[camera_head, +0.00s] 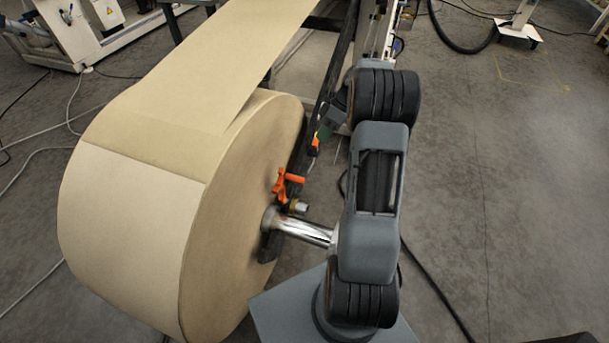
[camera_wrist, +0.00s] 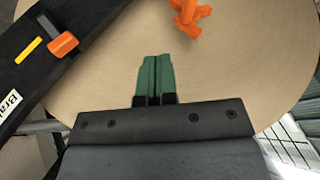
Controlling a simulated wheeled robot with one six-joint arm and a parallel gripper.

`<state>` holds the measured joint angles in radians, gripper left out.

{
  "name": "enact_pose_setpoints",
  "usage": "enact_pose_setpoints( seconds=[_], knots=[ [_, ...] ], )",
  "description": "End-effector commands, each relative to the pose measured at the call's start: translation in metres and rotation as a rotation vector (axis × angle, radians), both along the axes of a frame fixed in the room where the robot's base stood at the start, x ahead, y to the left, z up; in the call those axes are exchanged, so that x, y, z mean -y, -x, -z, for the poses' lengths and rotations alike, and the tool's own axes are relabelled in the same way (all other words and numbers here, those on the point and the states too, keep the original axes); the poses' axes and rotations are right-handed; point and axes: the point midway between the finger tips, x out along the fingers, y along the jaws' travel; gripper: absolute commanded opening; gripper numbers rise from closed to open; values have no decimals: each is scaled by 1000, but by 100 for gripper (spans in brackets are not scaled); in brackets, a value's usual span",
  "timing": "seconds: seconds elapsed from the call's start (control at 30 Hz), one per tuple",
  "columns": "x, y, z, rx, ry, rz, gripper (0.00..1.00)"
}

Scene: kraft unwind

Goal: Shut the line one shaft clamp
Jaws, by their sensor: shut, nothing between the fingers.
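The orange shaft clamp (camera_head: 287,187) stands at the roll's end face, by the silver shaft (camera_head: 305,230). Its orange part also shows at the top of the wrist view (camera_wrist: 188,14), cut off by the frame edge. From these views I cannot tell whether the clamp is open or shut. My gripper (camera_wrist: 155,75) has green fingers pressed together with nothing between them. It points at the roll face, apart from the clamp, which is ahead and to the right in the wrist view. In the head view my arm partly hides the gripper.
A large kraft paper roll (camera_head: 240,210) fills the left, its web running up and away. A black beam (camera_wrist: 85,25) with an orange handle (camera_wrist: 62,45), a yellow mark and lettering starting "Bra" lies left of my fingers. Open floor (camera_head: 510,200) lies to the right.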

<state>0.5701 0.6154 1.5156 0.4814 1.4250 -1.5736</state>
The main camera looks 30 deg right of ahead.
Motion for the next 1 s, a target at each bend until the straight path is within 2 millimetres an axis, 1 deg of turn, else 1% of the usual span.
enact_pose_setpoints(
  seconds=[0.03, 0.17, 0.5, 0.63, 0.67, 0.8, 1.0],
  knots=[
    [1, -1, 8, 5, -9, -6, 0],
    [-5, 0, 22, 11, -16, -14, 0],
    [-42, 3, 74, 9, -16, -12, 0],
    [-54, 4, 91, 10, -15, -12, 0],
    [-58, 7, 88, 12, -13, -12, 0],
    [-70, 19, 89, 11, -13, -11, 0],
    [-80, 28, 90, 11, -13, -11, 0]
  ],
)
